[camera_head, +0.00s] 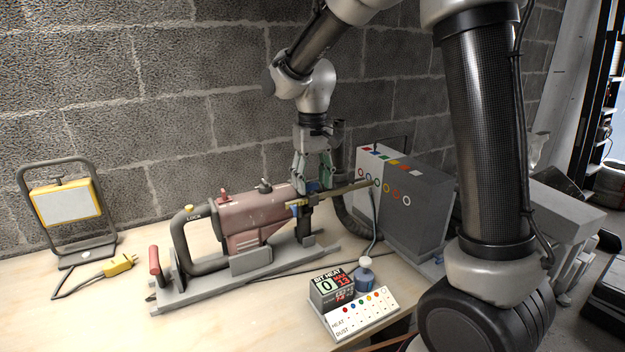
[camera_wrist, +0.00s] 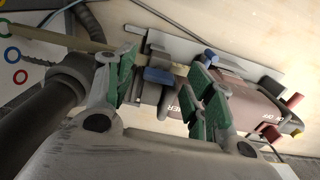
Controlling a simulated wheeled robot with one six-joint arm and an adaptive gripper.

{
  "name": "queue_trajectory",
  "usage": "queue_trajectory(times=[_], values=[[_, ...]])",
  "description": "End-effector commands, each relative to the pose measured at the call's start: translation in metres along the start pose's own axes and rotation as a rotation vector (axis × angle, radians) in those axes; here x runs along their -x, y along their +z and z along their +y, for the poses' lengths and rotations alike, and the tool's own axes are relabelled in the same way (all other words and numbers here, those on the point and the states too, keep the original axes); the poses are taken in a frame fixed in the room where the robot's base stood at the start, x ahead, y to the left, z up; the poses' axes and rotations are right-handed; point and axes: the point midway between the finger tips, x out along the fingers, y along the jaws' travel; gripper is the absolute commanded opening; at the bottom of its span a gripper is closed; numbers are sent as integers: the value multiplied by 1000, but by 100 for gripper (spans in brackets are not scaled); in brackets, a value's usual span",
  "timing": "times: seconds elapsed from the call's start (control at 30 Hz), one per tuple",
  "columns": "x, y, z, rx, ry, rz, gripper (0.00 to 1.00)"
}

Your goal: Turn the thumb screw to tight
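A red-brown power drill (camera_head: 258,212) lies in a grey stand on the wooden bench, its long brass-coloured bit (camera_head: 347,189) pointing right. A small blue part, which looks like the thumb screw (camera_wrist: 159,75), sits near the drill's front end in the wrist view. My gripper (camera_head: 313,170) is over that front end, pointing down. In the wrist view my gripper (camera_wrist: 165,90) is open, with green-padded fingers on either side of the blue part and visible gaps. Another blue piece (camera_wrist: 208,53) shows beyond the right finger. How tight the screw is cannot be told.
A grey box with coloured rings (camera_head: 400,200) and a dark hose stand close to the right of my gripper. In front are a counter display (camera_head: 333,290), a colour-dotted panel (camera_head: 362,315) and a blue bottle (camera_head: 365,275). A yellow work lamp (camera_head: 66,202) stands left.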

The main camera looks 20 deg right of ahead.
Motion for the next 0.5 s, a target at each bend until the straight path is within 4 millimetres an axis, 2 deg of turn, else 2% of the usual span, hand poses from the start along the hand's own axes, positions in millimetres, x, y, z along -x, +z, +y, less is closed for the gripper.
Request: queue_trajectory(times=[0.27,0.37,0.5], values=[[5,0,0,0,0,1,54],[18,0,0,0,0,2,54],[49,-1,0,0,-1,5,54]])
